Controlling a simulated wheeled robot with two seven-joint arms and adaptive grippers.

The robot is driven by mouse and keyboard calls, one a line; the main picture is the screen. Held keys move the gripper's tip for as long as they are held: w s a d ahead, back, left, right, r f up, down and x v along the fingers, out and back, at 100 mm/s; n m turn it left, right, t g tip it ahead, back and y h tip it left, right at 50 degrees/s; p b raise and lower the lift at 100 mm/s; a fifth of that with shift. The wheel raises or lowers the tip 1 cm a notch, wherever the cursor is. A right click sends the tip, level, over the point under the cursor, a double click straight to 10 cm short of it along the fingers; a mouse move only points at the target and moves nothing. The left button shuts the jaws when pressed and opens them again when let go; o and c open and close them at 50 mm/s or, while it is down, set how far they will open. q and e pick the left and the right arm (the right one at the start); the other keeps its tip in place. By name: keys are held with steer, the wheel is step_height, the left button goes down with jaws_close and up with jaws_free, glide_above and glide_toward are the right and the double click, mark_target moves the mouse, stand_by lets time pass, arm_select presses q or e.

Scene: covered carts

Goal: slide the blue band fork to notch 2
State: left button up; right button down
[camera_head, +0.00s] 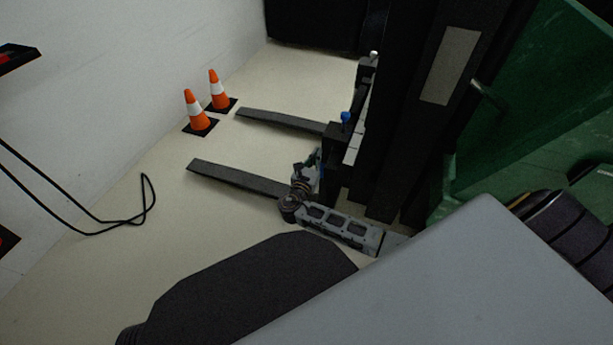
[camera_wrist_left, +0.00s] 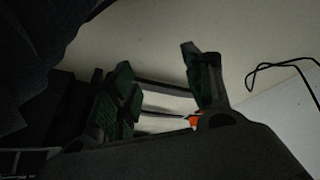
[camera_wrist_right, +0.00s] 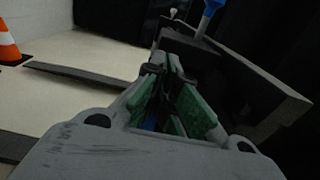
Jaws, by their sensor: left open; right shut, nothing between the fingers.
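A dark near fork (camera_head: 235,178) points left from the black lift carriage (camera_head: 338,150), low over the floor. A far fork (camera_head: 280,120) lies parallel behind it. A blue-topped pin (camera_head: 345,118) stands on the carriage and also shows in the right wrist view (camera_wrist_right: 211,12). My right gripper (camera_head: 308,168) is shut and empty at the near fork's root, beside the carriage; contact is unclear. My left gripper (camera_wrist_left: 160,85) is open and empty. The notches cannot be made out.
Two orange cones (camera_head: 198,112) (camera_head: 217,90) stand beyond the fork tips. A black cable (camera_head: 110,222) hangs by the white wall at left. The black mast (camera_head: 400,120) and green truck body (camera_head: 545,110) fill the right.

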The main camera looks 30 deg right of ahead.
arm_select(q)
step_height(320, 180, up, 6)
steer(key=a+y+p, duration=0.1)
steer(key=p, duration=0.1)
steer(key=shift+s+a+g+p, duration=0.3)
steer(key=shift+s+a+g, duration=0.05)
steer(key=shift+a+g, duration=0.05)
arm_select(e)
steer(key=v, duration=0.9)
